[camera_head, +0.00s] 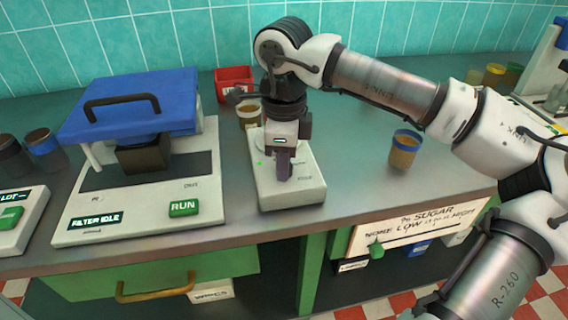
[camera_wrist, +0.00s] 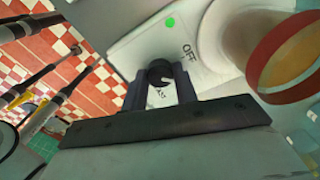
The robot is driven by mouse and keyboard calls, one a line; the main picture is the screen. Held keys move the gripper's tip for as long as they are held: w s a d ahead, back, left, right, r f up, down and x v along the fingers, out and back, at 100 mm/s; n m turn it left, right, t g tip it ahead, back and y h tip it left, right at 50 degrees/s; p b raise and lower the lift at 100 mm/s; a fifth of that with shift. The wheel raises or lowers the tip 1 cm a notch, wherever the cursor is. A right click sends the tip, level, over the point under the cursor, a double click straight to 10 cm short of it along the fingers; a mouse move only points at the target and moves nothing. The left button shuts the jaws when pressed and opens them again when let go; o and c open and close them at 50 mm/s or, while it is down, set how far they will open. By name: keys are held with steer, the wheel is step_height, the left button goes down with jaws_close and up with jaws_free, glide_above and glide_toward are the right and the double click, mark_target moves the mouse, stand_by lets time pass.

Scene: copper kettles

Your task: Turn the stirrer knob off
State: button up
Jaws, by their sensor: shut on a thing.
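The stirrer (camera_head: 262,192) is a low white box on the counter. My gripper (camera_head: 284,177) reaches down over its front part and hides the knob in the head view. In the wrist view, the knob (camera_wrist: 160,73) is small, round and black, with a pale pointer mark. It sits between the two fingertips of my gripper (camera_wrist: 158,85), which is shut on it. On the stirrer's white face (camera_wrist: 210,70) are the word OFF and a green dot near the knob. The pointer mark does not clearly face OFF; its exact setting is too small to tell.
A beaker with brown contents (camera_head: 249,114) stands at the stirrer's back; another cup (camera_head: 404,150) stands to the right. A blue-lidded machine (camera_head: 130,105) with a RUN button is at left. A red bin (camera_head: 233,80) is behind. The counter between stirrer and right cup is clear.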

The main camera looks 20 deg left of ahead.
steer(key=n+b, duration=0.1)
steer(key=n, duration=0.3)
steer(key=shift+n, duration=0.3)
steer(key=n, duration=0.4)
steer(key=shift+b, duration=0.4)
steer(key=shift+n, duration=0.3)
steer(key=o, duration=1)
steer(key=shift+r, duration=0.1)
step_height(320, 180, up, 14)
steer(key=shift+f+p, duration=0.15)
steer(key=shift+p, duration=0.2)
